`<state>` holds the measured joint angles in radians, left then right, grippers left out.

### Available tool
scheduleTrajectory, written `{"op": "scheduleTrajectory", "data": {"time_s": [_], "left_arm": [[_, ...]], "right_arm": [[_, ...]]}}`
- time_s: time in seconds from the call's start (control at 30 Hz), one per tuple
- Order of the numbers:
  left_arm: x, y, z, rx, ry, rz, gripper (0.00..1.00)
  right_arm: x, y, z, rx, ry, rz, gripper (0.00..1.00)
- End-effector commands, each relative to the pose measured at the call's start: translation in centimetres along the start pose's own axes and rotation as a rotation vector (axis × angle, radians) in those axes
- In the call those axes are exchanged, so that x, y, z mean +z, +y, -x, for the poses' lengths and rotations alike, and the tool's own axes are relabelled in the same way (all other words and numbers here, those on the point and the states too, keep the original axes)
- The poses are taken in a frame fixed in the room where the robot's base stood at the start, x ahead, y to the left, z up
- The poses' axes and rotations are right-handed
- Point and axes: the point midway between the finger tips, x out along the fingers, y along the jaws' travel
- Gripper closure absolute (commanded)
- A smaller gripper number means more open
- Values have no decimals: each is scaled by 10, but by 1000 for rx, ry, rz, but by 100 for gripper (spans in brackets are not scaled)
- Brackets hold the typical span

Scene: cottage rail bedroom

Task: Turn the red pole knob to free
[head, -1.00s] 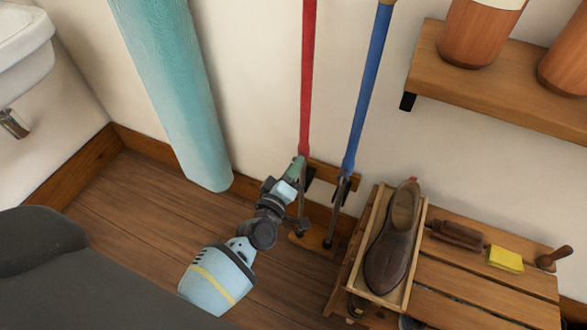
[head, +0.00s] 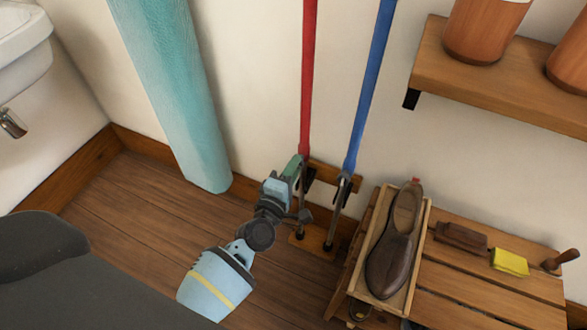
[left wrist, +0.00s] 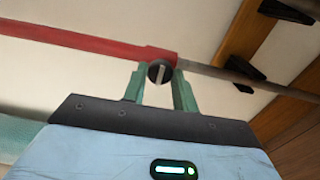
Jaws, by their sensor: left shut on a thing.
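The red pole (head: 307,80) stands upright against the wall, its lower end a thin metal rod. In the left wrist view the red pole (left wrist: 95,42) crosses the upper left. The pole knob (left wrist: 160,72) is a small dark disc with a pale line across it, at the red tube's lower end. My left gripper (head: 298,164) is at that end, its green fingers on either side of the knob in the left wrist view (left wrist: 160,80), shut on it. The head view hides the knob behind the gripper. My right gripper is not in view.
A blue pole (head: 370,80) stands just right in the same wooden rack (head: 318,244). A rolled teal mat (head: 170,90) hangs at left. A slatted bench (head: 460,300) with a brown shoe (head: 392,250) stands right, below a shelf (head: 490,85). The floor at left is clear.

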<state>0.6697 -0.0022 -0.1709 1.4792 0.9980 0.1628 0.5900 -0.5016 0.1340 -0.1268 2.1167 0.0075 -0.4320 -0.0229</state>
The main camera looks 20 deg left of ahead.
Motion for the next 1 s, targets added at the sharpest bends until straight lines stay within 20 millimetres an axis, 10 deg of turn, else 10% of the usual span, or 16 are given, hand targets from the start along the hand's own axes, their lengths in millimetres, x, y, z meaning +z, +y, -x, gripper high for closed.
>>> {"op": "scheduleTrajectory", "data": {"time_s": [0.33, 0.37, 0.5, 1.0], "left_arm": [[0, 1, 0, 1, 0, 5, 95], [0, 1, 0, 1, 0, 5, 68], [0, 1, 0, 1, 0, 4, 50], [0, 0, 22, -1, 0, 2, 50]], "right_arm": [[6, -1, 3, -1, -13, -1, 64], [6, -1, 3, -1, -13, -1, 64], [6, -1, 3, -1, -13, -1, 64], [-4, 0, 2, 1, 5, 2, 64]]}}
